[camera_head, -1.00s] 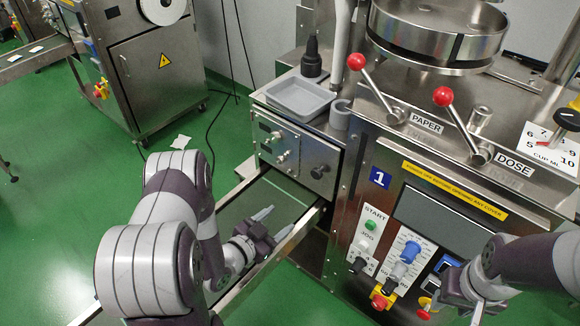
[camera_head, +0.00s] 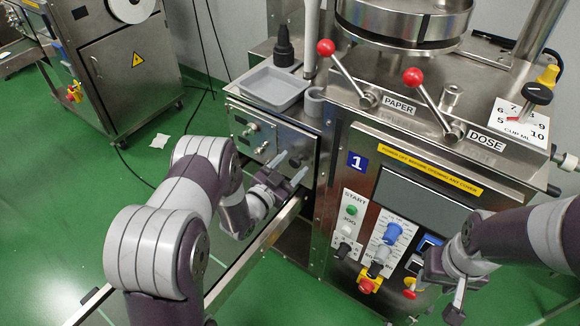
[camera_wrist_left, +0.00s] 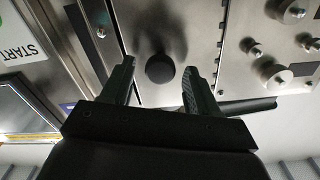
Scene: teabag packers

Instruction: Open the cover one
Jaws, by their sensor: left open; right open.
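The machine with the blue "1" label (camera_head: 357,162) stands at the centre right in the head view. Its lower left metal panel carries a round black knob (camera_wrist_left: 160,69), seen in the left wrist view between the fingers. My left gripper (camera_head: 291,168) is open in front of this panel, and its fingers (camera_wrist_left: 159,76) straddle the knob without visibly closing on it. In the head view the gripper partly hides the knob. My right gripper (camera_head: 436,297) is open and empty in front of the control panel, below the screen (camera_head: 410,200).
Several metal knobs (camera_wrist_left: 277,75) sit beside the black knob. A grey tray (camera_head: 272,88) stands on the ledge above. Two red-ball levers (camera_head: 326,48) rise from the top. Start buttons and an emergency stop (camera_head: 369,281) are near my right gripper.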

